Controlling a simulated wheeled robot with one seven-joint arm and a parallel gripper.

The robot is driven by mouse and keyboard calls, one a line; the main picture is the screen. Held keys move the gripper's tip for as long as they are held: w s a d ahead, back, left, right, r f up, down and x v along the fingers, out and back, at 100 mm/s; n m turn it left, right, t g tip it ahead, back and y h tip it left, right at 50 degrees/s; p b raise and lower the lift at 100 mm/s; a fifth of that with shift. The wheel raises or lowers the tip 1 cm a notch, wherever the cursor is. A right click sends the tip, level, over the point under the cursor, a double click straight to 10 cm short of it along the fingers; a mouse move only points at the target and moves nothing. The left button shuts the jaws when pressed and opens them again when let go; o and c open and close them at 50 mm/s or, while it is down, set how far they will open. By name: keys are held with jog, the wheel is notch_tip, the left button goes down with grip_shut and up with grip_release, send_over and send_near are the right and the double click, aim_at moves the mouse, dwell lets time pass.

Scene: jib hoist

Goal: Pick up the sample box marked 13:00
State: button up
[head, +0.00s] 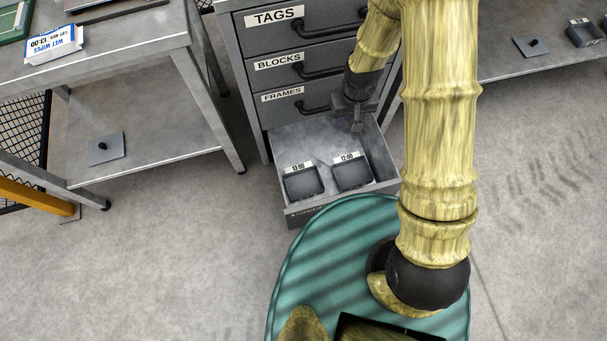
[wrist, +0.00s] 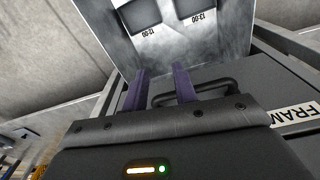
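The sample box marked 13:00 (head: 304,183) is a dark, shallow box with a white label, lying at the left in the open bottom drawer (head: 291,214). It also shows upside down at the top of the wrist view (wrist: 200,8). A like box marked 12:00 (head: 351,173) lies to its right in the head view, and to its left in the wrist view (wrist: 139,14). My gripper (head: 357,122) is over the drawer's back right part, apart from both boxes. In the wrist view its two purple fingers (wrist: 160,86) are spread with nothing held between them.
The FRAMES drawer (head: 283,97) is shut, its handle (wrist: 215,88) close to my fingers. BLOCKS and TAGS drawers stand above. A wet wipes pack (head: 54,44), also bearing 13:00, lies on the left bench (head: 120,52). Another bench (head: 500,66) stands at the right.

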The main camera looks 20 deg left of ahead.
aim_at(303, 181)
jog(key=s+a+f+n+b, duration=0.1)
jog(key=f+b, duration=0.4)
jog(key=f, duration=0.5)
jog(key=s+a+f+b, duration=0.1)
jog(key=a+f+b, duration=0.3)
jog(key=f, duration=0.7)
jog(key=shift+s+a+f+n+g+b, duration=0.3)
jog(key=shift+a+n+b, duration=0.1)
jog(key=shift+b, duration=0.1)
notch_tip(303, 181, down, 12)
jog(key=b, duration=0.7)
jog(key=shift+f, duration=0.1)
jog(key=shift+d, duration=0.1)
jog(key=f+b, duration=0.4)
jog(key=f, duration=0.1)
jog(key=shift+s+d+f, duration=0.1)
jog(key=shift+s+d, duration=0.05)
jog(key=shift+s, duration=0.2)
